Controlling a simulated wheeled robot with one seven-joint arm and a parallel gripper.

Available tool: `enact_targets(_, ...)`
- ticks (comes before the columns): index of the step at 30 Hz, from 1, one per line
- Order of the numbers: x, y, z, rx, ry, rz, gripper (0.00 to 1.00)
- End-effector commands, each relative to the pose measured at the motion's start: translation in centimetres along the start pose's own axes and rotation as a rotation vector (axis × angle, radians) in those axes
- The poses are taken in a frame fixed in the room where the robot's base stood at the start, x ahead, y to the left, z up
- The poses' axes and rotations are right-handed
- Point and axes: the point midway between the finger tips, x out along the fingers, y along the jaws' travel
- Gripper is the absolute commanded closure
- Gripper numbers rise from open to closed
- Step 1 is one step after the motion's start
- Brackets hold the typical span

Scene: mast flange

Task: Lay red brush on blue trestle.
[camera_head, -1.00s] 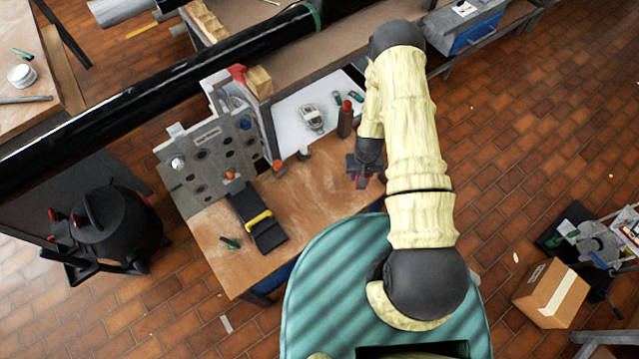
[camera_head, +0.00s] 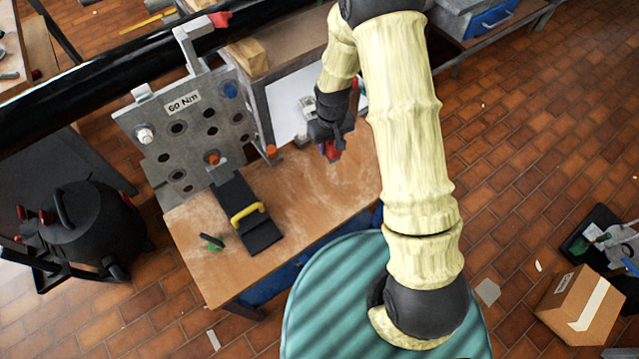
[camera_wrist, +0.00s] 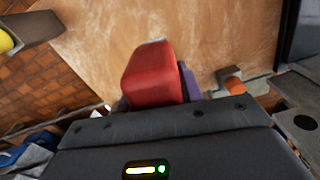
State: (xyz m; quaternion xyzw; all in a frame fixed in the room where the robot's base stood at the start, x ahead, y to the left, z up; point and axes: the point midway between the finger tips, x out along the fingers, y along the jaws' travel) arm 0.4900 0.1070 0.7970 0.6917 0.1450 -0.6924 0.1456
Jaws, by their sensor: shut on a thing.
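My gripper (camera_head: 326,138) is above the back right part of a wooden-topped bench (camera_head: 300,205). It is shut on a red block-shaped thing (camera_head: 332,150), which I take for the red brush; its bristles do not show. In the wrist view the red brush (camera_wrist: 152,75) sticks out past the dark gripper body, with a purple part beside it. The fingertips are mostly hidden. It appears held above the wood, apart from it. Blue shows under the bench top (camera_head: 268,285); I cannot tell whether this is the blue trestle.
A grey perforated panel (camera_head: 190,125) stands at the bench's back left. A black block with a yellow handle (camera_head: 250,212) and a small green-and-black tool (camera_head: 212,242) lie on the bench. A black pot-like vessel (camera_head: 85,235) stands left. The bench's front middle is clear.

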Motion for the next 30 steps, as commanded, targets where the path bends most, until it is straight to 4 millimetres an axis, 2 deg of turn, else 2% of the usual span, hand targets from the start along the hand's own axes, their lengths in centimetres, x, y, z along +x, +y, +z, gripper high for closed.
enact_targets(1, 0.8, -0.5, -0.2, -0.023, 0.006, 0.000, 0.93)
enact_targets(10, -0.3, -3.0, 0.3, -0.154, 0.004, 0.000, 0.93)
enact_targets(23, -1.1, -3.4, 0.5, -0.176, 0.000, -0.001, 0.93)
enact_targets(26, -0.5, -3.4, 0.5, -0.176, -0.001, -0.001, 0.93)
enact_targets(30, 1.7, -3.4, 0.6, -0.177, -0.003, -0.002, 0.93)
